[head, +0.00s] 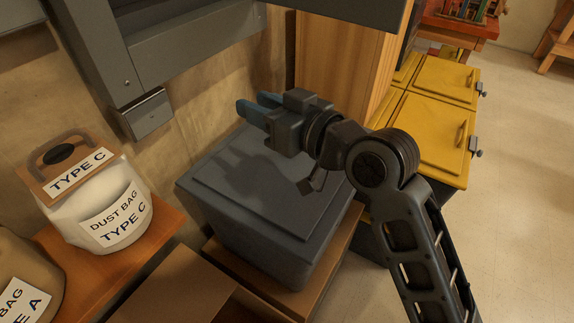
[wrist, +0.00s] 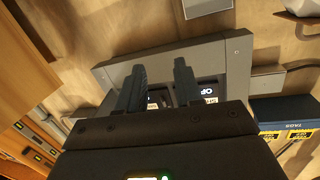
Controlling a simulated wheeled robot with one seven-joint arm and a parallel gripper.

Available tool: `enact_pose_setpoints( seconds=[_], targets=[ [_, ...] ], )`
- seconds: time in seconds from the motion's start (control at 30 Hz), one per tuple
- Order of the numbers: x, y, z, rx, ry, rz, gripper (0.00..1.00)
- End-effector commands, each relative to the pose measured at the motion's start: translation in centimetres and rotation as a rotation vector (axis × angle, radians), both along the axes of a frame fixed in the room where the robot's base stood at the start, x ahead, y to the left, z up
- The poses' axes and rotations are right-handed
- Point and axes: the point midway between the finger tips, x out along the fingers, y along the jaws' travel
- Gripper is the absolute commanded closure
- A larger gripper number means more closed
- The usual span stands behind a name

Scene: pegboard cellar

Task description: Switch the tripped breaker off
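My gripper (head: 258,107) is at the middle of the head view, over a dark grey lidded box, with its fingers pointing left toward the wall. In the wrist view its two dark fingers (wrist: 160,85) are apart, with nothing held between them. Beyond the fingertips is a grey metal panel (wrist: 238,65) on the wall. Small black switch parts with white labels (wrist: 209,91) show in it, partly hidden by the fingers and gripper body. One label reads "OP". I cannot tell which breaker is tripped. In the head view, grey metalwork (head: 105,60) hangs on the wall at upper left.
The grey lidded box (head: 285,190) stands below my gripper. Yellow cabinets (head: 435,135) stand to the right, dust bags (head: 100,205) at left. A small grey wall box (wrist: 268,83) and a blue "TAGS" box (wrist: 283,108) are beside the panel. Open floor lies at right.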

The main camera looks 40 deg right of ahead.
Motion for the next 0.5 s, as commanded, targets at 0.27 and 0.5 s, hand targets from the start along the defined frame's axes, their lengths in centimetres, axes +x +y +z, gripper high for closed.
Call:
enact_pose_setpoints(
  seconds=[0.27,0.5],
  targets=[
    [-3.1,0.1,-4.4,0.004,0.032,-0.041,0.65],
    [-5.4,0.2,-6.9,0.002,0.048,-0.067,0.65]
  ],
)
